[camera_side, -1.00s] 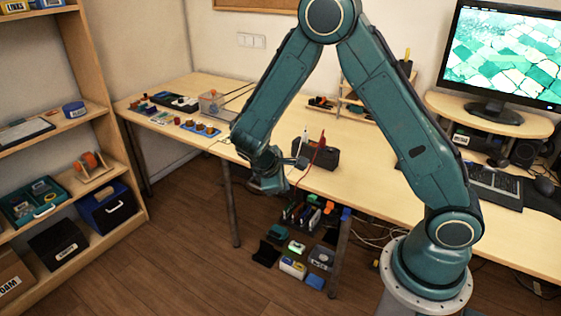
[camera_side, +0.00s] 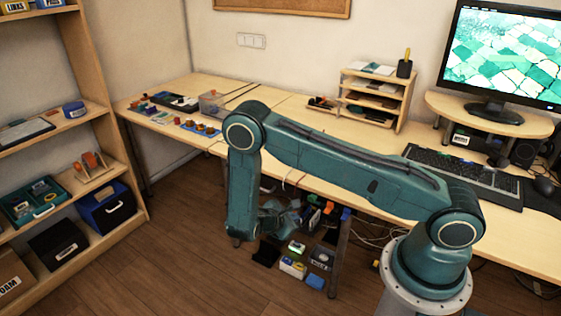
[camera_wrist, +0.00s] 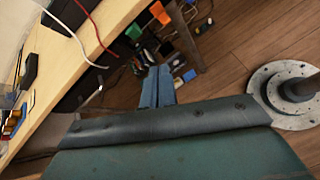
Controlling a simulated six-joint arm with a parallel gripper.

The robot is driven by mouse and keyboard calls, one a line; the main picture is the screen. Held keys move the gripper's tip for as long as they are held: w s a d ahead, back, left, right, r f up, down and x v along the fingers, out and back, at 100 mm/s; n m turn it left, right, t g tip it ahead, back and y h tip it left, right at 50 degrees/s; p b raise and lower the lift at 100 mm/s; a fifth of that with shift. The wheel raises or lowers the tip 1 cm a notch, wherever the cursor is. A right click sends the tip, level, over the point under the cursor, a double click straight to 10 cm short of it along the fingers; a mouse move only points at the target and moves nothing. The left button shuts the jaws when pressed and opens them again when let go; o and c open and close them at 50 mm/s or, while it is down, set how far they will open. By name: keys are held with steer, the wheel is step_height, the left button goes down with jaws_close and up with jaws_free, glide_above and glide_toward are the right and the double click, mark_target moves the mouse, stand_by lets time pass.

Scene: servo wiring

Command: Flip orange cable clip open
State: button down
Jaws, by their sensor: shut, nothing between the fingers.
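Another orange piece (camera_wrist: 160,13) is further along the edge. My gripper (camera_wrist: 157,72) is shut and empty, its two blue fingers together and pointing towards the edge and the things under the table, apart from both orange pieces. In the side view my gripper (camera_side: 292,212) is low in front of the table's edge, partly hidden by my arm.
The wooden table (camera_side: 290,110) has small parts at its left end and a shelf organiser (camera_side: 375,97) at the back. Red, white and black cables hang over its edge. Several boxes and bins (camera_side: 293,267) stand below it. The floor in front is clear.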

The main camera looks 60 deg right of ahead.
steer(key=s+d+f+n+h, duration=0.1)
steer(key=s+f+n, duration=0.1)
steer(key=f+n, duration=0.1)
steer(key=s+d+f+n+t+h, duration=0.1)
steer(key=s+d+f+n+h, duration=0.1)
steer(key=f, duration=0.4)
steer(key=shift+s+f+n, duration=0.25)
steer(key=shift+s+n, duration=0.15)
steer(key=shift+s, duration=0.15)
steer(key=shift+d, duration=0.15)
glide_toward(328, 207)
steer(key=d+f, duration=0.4)
steer(key=shift+s+d+f, duration=0.35)
steer(key=shift+s+d, duration=0.05)
steer(key=shift+s, duration=0.1)
steer(key=shift+a+r+y, duration=0.3)
steer(key=shift+r+y, duration=0.4)
steer(key=shift+y, duration=0.6)
stand_by(0.8)
steer(key=shift+d+r+y, duration=0.1)
steer(key=shift+r+y, duration=0.85)
steer(key=shift+y, duration=1.05)
steer(key=shift+d+r+y, duration=0.1)
steer(key=shift+r+y, duration=0.9)
steer(key=shift+y, duration=1)
steer(key=shift+d+r+y, duration=0.1)
steer(key=shift+r+y, duration=0.85)
steer(key=shift+y, duration=1.05)
